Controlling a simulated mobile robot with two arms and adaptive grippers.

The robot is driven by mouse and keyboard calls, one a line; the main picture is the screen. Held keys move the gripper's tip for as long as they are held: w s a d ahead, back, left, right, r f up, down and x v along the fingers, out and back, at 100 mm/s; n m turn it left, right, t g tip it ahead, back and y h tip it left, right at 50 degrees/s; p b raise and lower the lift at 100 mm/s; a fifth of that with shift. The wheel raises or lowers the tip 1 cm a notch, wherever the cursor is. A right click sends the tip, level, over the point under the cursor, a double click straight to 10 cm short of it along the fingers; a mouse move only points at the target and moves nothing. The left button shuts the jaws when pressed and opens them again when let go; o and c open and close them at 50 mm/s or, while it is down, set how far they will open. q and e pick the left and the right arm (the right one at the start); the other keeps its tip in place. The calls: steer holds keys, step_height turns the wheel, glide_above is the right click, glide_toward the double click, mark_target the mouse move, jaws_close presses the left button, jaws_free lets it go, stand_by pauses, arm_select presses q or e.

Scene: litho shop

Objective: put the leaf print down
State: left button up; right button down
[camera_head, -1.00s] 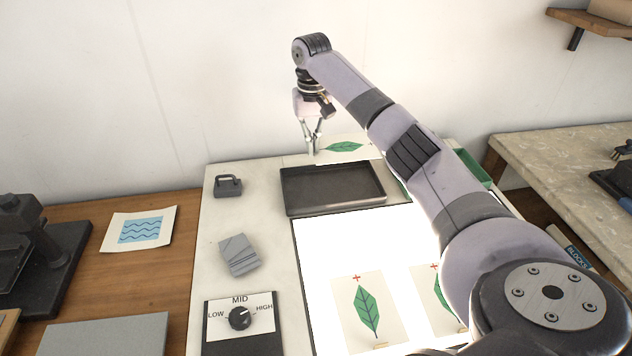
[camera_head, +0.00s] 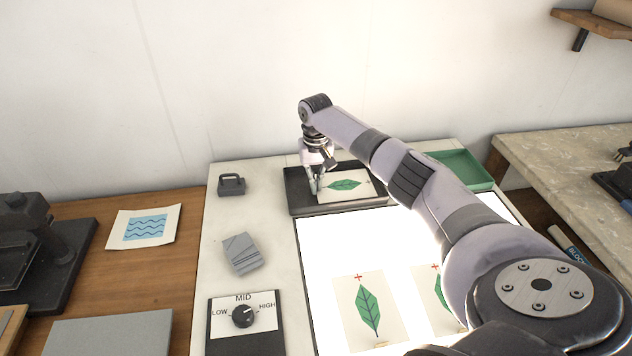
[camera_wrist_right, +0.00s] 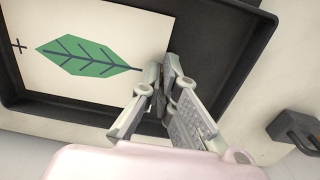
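The leaf print (camera_head: 335,187), a cream sheet with a green leaf and a small cross mark, is level within the outline of the dark tray (camera_head: 300,208). It also shows in the right wrist view (camera_wrist_right: 110,25), over the floor of the tray (camera_wrist_right: 215,40). I cannot tell whether the print touches the floor. My right gripper (camera_head: 316,188) points down at the print's left edge in the head view. Its fingers (camera_wrist_right: 162,75) are close together on that edge, and hide the print's corner. My left gripper is not in view.
Two other leaf prints (camera_head: 367,308) lie on the lit panel (camera_head: 330,240). A green tray (camera_head: 465,165) is at the back right. A dark weight with a handle (camera_head: 231,185), a grey block (camera_head: 242,254) and a dial box (camera_head: 243,317) stand on the left.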

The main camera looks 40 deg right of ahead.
steer(key=shift+f, duration=0.1)
steer(key=c, duration=1.8)
jaws_free()
step_height(320, 180, up, 12)
steer(key=b, duration=0.1)
steer(key=shift+r, duration=0.2)
